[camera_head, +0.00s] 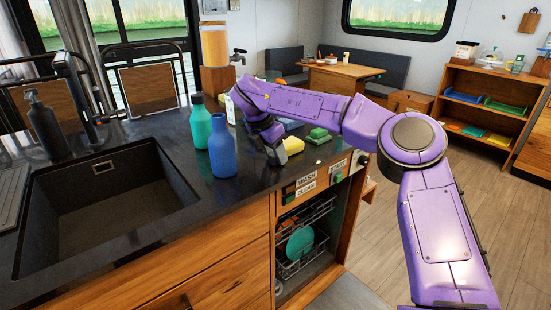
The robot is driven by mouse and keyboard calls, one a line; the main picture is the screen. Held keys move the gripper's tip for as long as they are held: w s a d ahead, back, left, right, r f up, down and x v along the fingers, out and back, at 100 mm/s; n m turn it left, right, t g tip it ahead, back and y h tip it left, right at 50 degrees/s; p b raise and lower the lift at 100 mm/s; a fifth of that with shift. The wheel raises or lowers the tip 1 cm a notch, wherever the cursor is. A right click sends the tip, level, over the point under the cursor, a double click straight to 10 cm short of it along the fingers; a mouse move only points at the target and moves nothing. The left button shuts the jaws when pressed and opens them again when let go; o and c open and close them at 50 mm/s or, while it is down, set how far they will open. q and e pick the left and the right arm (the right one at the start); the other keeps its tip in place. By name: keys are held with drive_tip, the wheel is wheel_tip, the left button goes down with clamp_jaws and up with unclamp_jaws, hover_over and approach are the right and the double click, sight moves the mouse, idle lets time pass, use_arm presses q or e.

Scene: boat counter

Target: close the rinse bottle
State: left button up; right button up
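A blue bottle (222,150) stands upright on the dark counter, right of the sink; I see no distinct cap on its narrow neck. A teal bottle (201,126) with a dark cap stands just behind it to the left. I cannot read which is the rinse bottle. My purple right arm reaches in from the right, and its dark gripper (277,154) points down over the counter, right of the blue bottle and apart from it. The fingers are small and dark, so their opening and anything between them are unclear. My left gripper is out of view.
The sink (110,204) opens at left, with a black soap dispenser (46,126) behind it. A yellow sponge (293,145) and green block (318,134) lie near the gripper. Below, the dishwasher (304,240) shows its racks. A drink dispenser (215,58) stands behind.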

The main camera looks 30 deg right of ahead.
sight(274, 156)
drive_tip(key=shift+c, duration=1.1)
drive_tip(key=shift+r, duration=0.1)
drive_tip(key=shift+s+a+r, duration=0.15)
drive_tip(key=shift+r, duration=0.25)
wheel_tip(274, 156, up, 6)
drive_tip(key=shift+r, duration=0.2)
drive_tip(key=s+a+b, duration=0.1)
drive_tip(key=s+a, duration=0.1)
drive_tip(key=s, duration=0.1)
drive_tip(key=s+a+f+b, duration=0.1)
drive_tip(key=s, duration=0.1)
drive_tip(key=shift+a+b, duration=0.15)
drive_tip(key=shift+b, duration=0.2)
drive_tip(key=s+a+b, duration=0.3)
drive_tip(key=s+a, duration=0.5)
drive_tip(key=s, duration=0.3)
drive_tip(key=shift+r, duration=0.3)
